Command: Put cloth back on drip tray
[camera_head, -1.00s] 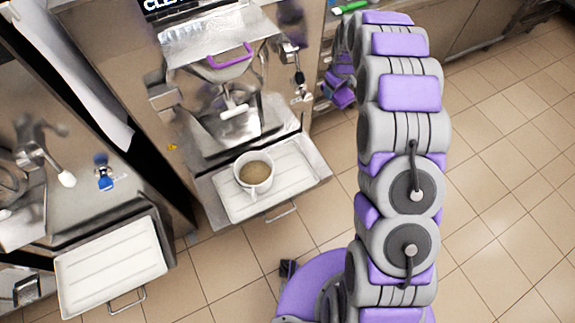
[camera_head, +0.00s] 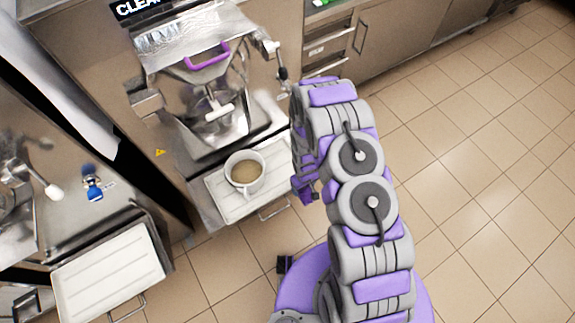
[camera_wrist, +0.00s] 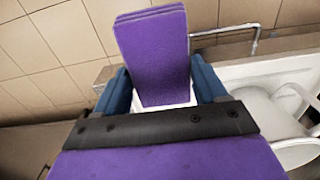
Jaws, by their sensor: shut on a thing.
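My gripper (camera_wrist: 161,86) shows in the wrist view, with its two blue fingers either side of a flat purple piece with layered edges, which looks like the folded cloth (camera_wrist: 152,50). The gripper is shut on it. In the head view, my gripper (camera_head: 306,190) is partly hidden by my arm, just right of the middle freezer's drip tray, and the cloth cannot be made out there. The white drip tray (camera_head: 222,203) carries a cup and is partly hidden at its right end. In the wrist view, the tray (camera_wrist: 262,72) lies behind and right of the cloth.
A white cup (camera_head: 244,172) of brownish contents stands on the drip tray; it also shows in the wrist view (camera_wrist: 272,122), close right of my gripper. A second white tray (camera_head: 105,275) sits at the left freezer. Open tiled floor (camera_head: 480,180) lies to the right.

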